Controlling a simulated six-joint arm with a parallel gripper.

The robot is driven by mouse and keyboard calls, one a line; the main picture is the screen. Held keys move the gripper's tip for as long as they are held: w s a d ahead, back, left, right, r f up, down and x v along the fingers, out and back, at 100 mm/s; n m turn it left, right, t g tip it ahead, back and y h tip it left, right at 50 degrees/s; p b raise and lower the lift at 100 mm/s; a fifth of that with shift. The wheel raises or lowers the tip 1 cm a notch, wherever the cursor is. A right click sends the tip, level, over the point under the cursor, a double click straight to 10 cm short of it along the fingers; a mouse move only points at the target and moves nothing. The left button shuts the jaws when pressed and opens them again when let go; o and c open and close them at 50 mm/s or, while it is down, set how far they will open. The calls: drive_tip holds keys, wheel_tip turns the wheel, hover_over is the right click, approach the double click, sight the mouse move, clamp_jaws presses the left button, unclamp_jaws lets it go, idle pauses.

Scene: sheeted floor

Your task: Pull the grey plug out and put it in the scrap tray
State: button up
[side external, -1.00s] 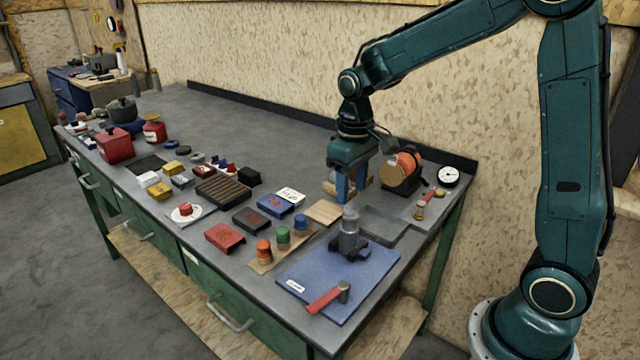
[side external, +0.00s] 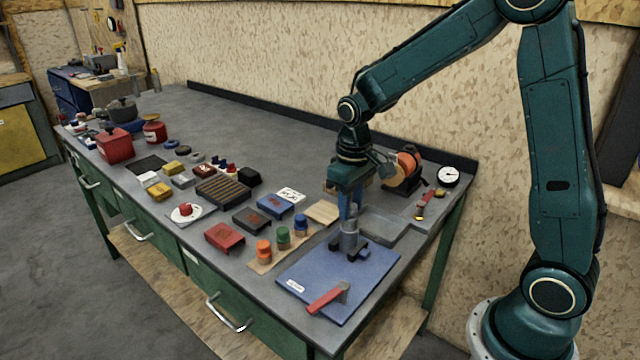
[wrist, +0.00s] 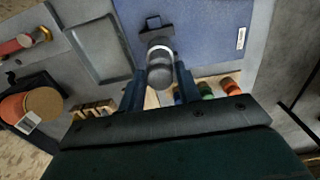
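The grey plug (side external: 349,242) stands upright in a dark holder (side external: 362,254) on the blue mat (side external: 310,272). In the wrist view the plug's round top (wrist: 160,74) shows between my fingers, with a pale ring below it. My gripper (side external: 350,214) points straight down at the plug. In the wrist view its two blue fingers (wrist: 160,78) are apart, one on each side of the plug, and I see no clear grip on it. A shallow grey tray (side external: 398,238), likely the scrap tray, lies empty behind the mat; it also shows in the wrist view (wrist: 98,48).
A red-handled hammer (side external: 326,298) lies on the mat's front part. Orange, green and blue knobs (side external: 283,238) stand left of the holder. An orange-ended machine (side external: 408,168) and a dial gauge (side external: 448,176) are behind.

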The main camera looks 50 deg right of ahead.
clamp_jaws()
drive_tip(key=shift+r, duration=2.6)
idle(0.5)
drive_tip(key=shift+r, duration=1.9)
drive_tip(key=shift+f, duration=0.1)
drive_tip(key=w+a+f, duration=0.1)
drive_tip(key=w+f, duration=0.1)
drive_tip(key=f, duration=0.2)
drive_tip(key=w+a+f, duration=0.1)
drive_tip(key=w+f, duration=0.1)
drive_tip(key=f, duration=0.3)
drive_tip(key=w+a+f, duration=0.2)
drive_tip(key=w+f, duration=0.1)
drive_tip(key=f, duration=0.1)
drive_tip(key=shift+f, duration=0.2)
